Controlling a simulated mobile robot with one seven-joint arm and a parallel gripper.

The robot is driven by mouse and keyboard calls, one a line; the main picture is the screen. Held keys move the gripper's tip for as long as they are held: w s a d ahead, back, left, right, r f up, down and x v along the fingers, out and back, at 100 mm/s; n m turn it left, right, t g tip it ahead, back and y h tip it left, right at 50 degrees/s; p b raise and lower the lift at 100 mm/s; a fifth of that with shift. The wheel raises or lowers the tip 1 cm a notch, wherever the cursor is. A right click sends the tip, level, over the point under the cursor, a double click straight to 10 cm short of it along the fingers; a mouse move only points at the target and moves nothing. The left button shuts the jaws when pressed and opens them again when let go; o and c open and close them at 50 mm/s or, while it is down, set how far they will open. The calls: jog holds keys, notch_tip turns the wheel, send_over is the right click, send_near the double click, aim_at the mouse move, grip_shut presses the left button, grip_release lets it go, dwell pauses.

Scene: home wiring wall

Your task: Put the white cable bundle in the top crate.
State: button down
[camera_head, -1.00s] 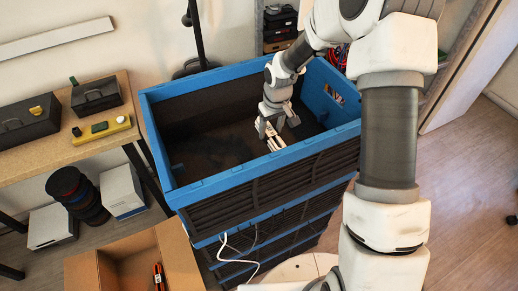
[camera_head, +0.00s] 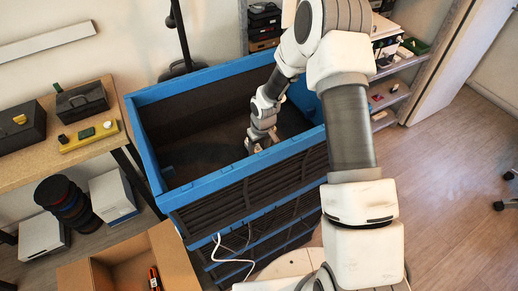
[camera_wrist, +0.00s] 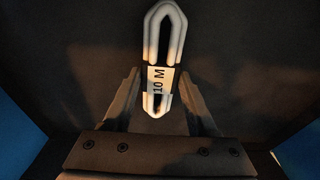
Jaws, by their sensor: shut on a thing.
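The white cable bundle (camera_wrist: 164,35) is a long loop with a white "10 M" label around its middle, seen in the wrist view. My gripper (camera_wrist: 160,90) is shut on it, with a finger on each side of the label. In the head view my gripper (camera_head: 259,146) reaches down inside the top crate (camera_head: 240,192), a blue-rimmed crate with dark walls. The bundle is hidden there by the gripper and the crate wall. Whether the bundle touches the crate floor I cannot tell.
The top crate stands on other blue-rimmed crates. A cardboard box (camera_head: 175,258) is at the front left. A wooden table (camera_head: 85,142) with black cases stands at the left. A shelf unit (camera_head: 390,88) is at the back right.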

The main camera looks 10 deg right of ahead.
jog(key=shift+f, duration=0.15)
jog(key=shift+c, duration=1)
grip_release()
jog(key=s+d+r+m+t+h, duration=0.1)
jog(key=s+d+r, duration=0.15)
jog(key=r, duration=0.85)
jog(key=s+d+r, duration=0.1)
jog(key=s+r, duration=0.2)
jog(key=r, duration=0.9)
jog(key=s+d+r+m+t, duration=0.1)
jog(key=s+r, duration=0.6)
jog(key=s, duration=0.4)
jog(key=s+d+r+m+t, duration=0.2)
jog(key=s+r, duration=0.5)
jog(key=s, duration=0.4)
jog(key=shift+d+m, duration=0.3)
